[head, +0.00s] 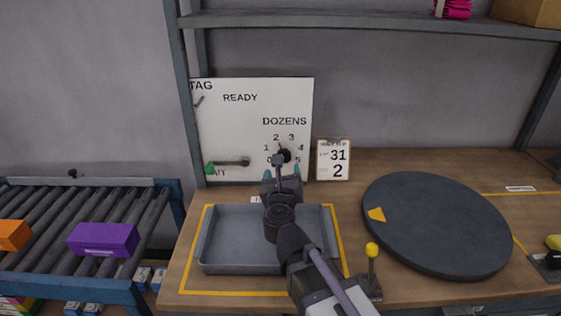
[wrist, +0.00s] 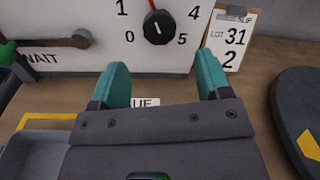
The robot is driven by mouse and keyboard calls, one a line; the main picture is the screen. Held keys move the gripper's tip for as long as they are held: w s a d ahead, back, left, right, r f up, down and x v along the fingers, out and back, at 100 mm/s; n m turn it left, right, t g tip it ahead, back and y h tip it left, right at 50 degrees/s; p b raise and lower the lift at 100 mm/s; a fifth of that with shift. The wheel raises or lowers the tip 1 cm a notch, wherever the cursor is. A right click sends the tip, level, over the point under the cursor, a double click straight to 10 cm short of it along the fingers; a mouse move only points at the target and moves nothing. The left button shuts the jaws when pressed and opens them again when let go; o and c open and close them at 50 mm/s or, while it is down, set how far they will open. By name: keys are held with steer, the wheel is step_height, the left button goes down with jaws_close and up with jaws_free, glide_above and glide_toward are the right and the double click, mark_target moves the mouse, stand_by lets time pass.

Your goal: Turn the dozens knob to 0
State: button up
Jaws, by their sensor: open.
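The dozens knob (head: 284,155) is a small black dial on a white board (head: 235,120), under the word DOZENS and ringed by the numbers 0 to 5. It also shows in the wrist view (wrist: 158,27), where a red pointer runs up from it, leaning slightly left. In the head view the red pointer leans toward the 2. My gripper (wrist: 162,68) is open, with its two teal fingers apart and nothing between them. It is in front of the board, just below the knob and not touching it. The gripper also shows in the head view (head: 282,171).
A lever with a green end (head: 228,164) is on the board's lower left, by WAIT. A lot slip (head: 333,159) reading 31 and 2 stands to the right. A grey tray (head: 213,240) lies below my arm. A dark round turntable (head: 440,225) and a yellow-knobbed lever (head: 372,250) are to the right.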

mark_target(287, 154)
steer(key=w, duration=0.8)
steer(key=shift+w, duration=0.35)
steer(key=shift+c, duration=0.2)
steer(key=c, duration=0.9)
